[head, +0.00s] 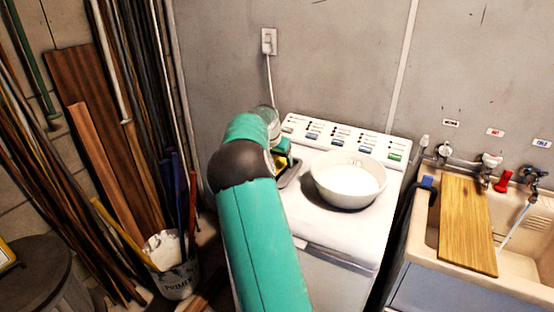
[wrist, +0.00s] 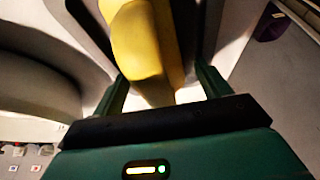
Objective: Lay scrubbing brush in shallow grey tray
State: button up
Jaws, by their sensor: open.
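A yellow scrubbing brush (wrist: 145,45) lies between the two green fingers of my gripper (wrist: 162,80) in the wrist view. The fingers stand apart on either side of it, with a gap on the right. Behind the brush is a dark grey shape that looks like the shallow grey tray (wrist: 88,22). In the head view the tray (head: 291,178) sits on the white washer top, left of the bowl. My gripper (head: 281,155) is over it, mostly hidden by my arm, with a bit of yellow showing. Whether the brush touches the tray floor I cannot tell.
A white bowl (head: 348,182) stands close to the right of the tray on the washer (head: 335,232). The control panel (head: 345,140) rises behind. A sink (head: 520,265) with a wooden board (head: 466,225) is at right. A bucket (head: 174,268) and leaning planks are at left.

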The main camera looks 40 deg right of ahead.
jog(key=shift+r, duration=0.15)
jog(key=v, duration=1.2)
jog(key=shift+s+a+r, duration=0.1)
jog(key=shift+a+r, duration=0.1)
jog(key=shift+a, duration=0.2)
jog(key=s+a+r+n+t+y, duration=0.25)
jog(key=s+a+n, duration=0.2)
jog(key=a, duration=0.95)
jog(key=s+a+r+n+t+y, duration=0.1)
jog(key=s+a+r+n, duration=0.35)
jog(key=a, duration=0.85)
jog(key=s+a+f+n, duration=0.2)
jog(key=s+a+f, duration=0.1)
jog(key=s+a, duration=0.5)
jog(key=s+a+f+n, duration=0.3)
jog(key=s+a+f, duration=0.1)
jog(key=s+a, duration=0.4)
jog(key=shift+s+f+t+y, duration=0.25)
jog(key=shift+s+t+y, duration=0.1)
jog(key=shift+s, duration=0.4)
